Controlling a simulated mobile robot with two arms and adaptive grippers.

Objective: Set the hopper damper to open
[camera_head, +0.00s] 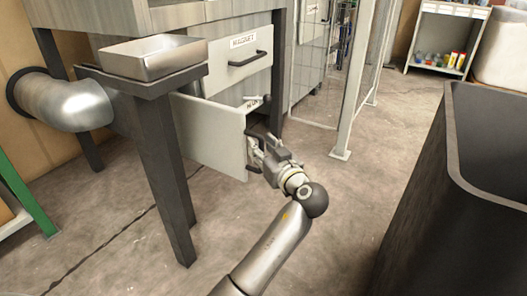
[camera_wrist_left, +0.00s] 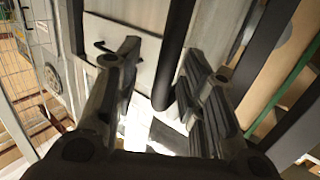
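A pale flat panel like a drawer front (camera_head: 212,136) stands out from the hopper machine, below a second panel with a black bar handle (camera_head: 247,58). I cannot tell for sure that the pulled-out panel is the damper. My left gripper (camera_head: 256,146) is at the front edge of that panel. In the left wrist view my left gripper (camera_wrist_left: 163,88) has its fingers spread, with a dark rounded bar handle (camera_wrist_left: 170,55) between them, nearer the right finger. I cannot tell whether they touch. My right gripper is not in view.
A metal tray (camera_head: 152,62) sits on a stand with a dark leg (camera_head: 165,170) left of the panel. A bent metal duct (camera_head: 62,103) is at far left. A large dark bin (camera_head: 425,210) stands at right. Bare floor lies between.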

